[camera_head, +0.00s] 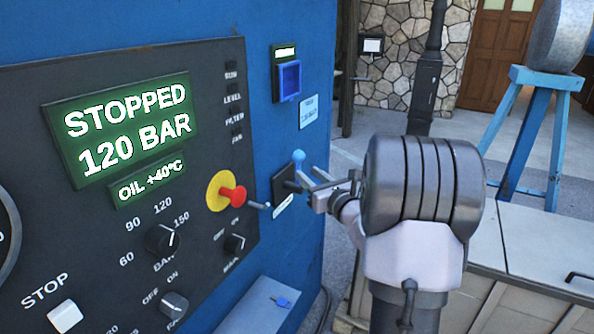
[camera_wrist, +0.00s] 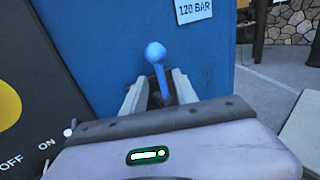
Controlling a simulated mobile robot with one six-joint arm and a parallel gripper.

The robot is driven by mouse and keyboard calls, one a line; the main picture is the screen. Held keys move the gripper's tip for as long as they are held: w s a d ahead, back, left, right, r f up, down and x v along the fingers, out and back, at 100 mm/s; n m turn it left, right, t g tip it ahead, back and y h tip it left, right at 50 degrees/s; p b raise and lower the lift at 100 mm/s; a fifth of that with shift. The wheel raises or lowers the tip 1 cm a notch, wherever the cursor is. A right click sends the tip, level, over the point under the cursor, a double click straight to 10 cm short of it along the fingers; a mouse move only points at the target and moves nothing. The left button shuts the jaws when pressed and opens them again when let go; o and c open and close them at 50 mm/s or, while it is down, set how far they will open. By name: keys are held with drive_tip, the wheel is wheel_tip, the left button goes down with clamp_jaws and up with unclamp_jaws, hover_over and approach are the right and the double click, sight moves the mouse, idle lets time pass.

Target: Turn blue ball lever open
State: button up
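The blue ball lever (camera_head: 298,158) stands upright from a small dark plate on the blue cabinet's side, right of the control panel. In the wrist view its ball (camera_wrist: 155,52) is above and beyond the fingertips, and its blue stem runs down between the two fingers. My gripper (camera_head: 306,178) is at the lever from the right. In the wrist view my gripper (camera_wrist: 160,78) is open, with one finger on each side of the stem. A gap shows left of the stem; contact on the right cannot be told. The stem's lower end is hidden behind the gripper body.
The control panel (camera_head: 130,235) reads STOPPED, 120 BAR. A red knob on a yellow disc (camera_head: 216,190) sticks out just left of the lever. A blue box (camera_head: 290,81) is above it. A grey ledge (camera_head: 258,305) is below. Blue trestle legs (camera_head: 527,135) stand at right.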

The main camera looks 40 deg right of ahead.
sight(300, 167)
drive_tip(key=w, duration=0.4)
drive_tip(key=w+d+b, duration=0.1)
drive_tip(key=w, duration=0.1)
drive_tip(key=shift+w+d, duration=0.1)
drive_tip(key=shift+w, duration=0.2)
clamp_jaws()
idle(1.0)
